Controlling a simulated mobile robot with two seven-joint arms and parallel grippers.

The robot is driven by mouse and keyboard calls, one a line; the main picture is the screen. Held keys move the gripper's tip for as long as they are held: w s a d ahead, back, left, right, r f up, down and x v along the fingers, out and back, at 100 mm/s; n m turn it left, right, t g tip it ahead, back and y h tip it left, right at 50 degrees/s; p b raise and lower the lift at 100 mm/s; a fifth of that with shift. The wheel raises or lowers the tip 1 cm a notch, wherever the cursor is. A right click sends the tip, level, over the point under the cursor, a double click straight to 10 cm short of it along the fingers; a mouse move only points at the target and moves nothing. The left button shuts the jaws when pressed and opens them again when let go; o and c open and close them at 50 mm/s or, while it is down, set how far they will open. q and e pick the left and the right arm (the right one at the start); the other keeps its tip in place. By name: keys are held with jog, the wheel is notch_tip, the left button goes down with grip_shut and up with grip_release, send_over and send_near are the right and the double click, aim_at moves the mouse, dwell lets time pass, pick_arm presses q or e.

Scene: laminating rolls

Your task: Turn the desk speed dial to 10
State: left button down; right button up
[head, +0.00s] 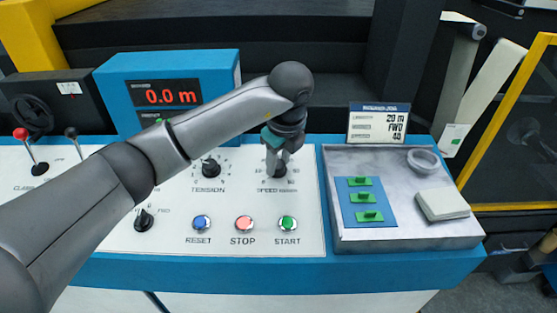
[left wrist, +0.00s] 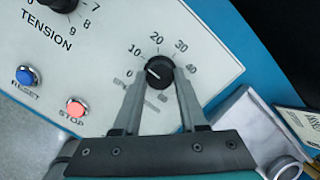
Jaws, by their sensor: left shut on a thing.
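The speed dial is a round black knob on the white desk panel (head: 180,240); it shows in the left wrist view (left wrist: 158,71) with 0, 10, 20, 30 and 40 printed around it. A pale pointer line on the knob points up-left, towards the 0 and 10 side; the exact reading is hard to tell. My left gripper (head: 277,165) points down over the dial. In the left wrist view its two fingers (left wrist: 160,80) stand on either side of the knob and are shut on it. In the head view the fingers mostly hide the dial. My right gripper is not in view.
The tension dial (head: 211,167) is left of the speed dial. RESET (head: 201,223), STOP (head: 244,223) and START (head: 288,223) buttons lie in front. A blue display box (head: 220,80) reads 0.0 m. A grey tray (head: 400,235) with green pieces, a ring and a pad is at right.

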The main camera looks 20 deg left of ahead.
pick_arm(q)
jog(key=shift+c, duration=2.2)
grip_release()
jog(key=shift+r, duration=0.1)
jog(key=p+v, duration=0.3)
jog(key=v, duration=1.2)
